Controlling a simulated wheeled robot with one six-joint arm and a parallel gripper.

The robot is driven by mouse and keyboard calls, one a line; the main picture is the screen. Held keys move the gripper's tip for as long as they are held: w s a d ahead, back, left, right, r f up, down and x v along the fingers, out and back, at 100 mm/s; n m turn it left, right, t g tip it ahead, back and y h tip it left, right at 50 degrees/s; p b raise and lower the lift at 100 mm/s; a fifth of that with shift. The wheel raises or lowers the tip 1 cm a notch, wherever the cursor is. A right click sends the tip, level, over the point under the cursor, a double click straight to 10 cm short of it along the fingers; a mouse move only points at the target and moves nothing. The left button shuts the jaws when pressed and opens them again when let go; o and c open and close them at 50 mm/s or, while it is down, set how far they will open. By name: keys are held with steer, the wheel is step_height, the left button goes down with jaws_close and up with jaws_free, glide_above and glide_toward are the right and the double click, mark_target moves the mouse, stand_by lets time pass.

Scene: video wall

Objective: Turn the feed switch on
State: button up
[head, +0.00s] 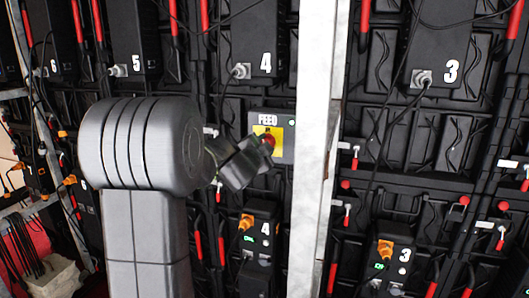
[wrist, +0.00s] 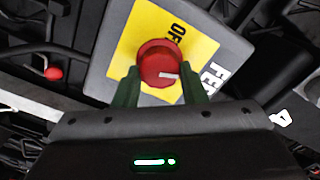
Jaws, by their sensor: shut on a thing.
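The feed switch is a red round knob (wrist: 158,60) on a yellow plate (wrist: 190,40) of a grey box (wrist: 232,50) lettered FEED. In the head view the knob (head: 268,138) is partly covered by my gripper (head: 262,145). In the wrist view my gripper (wrist: 160,85) has one dark green finger on each side of the knob and is shut on it. The knob's white mark points right in the wrist view, toward the FEED lettering. OFF is printed above the knob there, away from the mark. No ON lettering shows.
A pale metal post (head: 312,130) stands just right of the box. Black numbered panel units, cables and red handles surround it. A unit with a 4 and an orange plug (head: 246,221) hangs below. A red-tipped lever (wrist: 53,74) is left of the box in the wrist view.

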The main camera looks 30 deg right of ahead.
steer(key=shift+f+m+b, duration=0.15)
steer(key=shift+m+b, duration=0.65)
steer(key=shift+m, duration=1)
steer(key=o, duration=1)
steer(key=shift+s, duration=0.1)
steer(key=v, duration=1.3)
steer(key=shift+a, duration=0.3)
steer(key=shift+s, duration=0.1)
steer(key=x, duration=1.3)
steer(key=shift+w+d, duration=0.2)
steer(key=shift+d, duration=0.15)
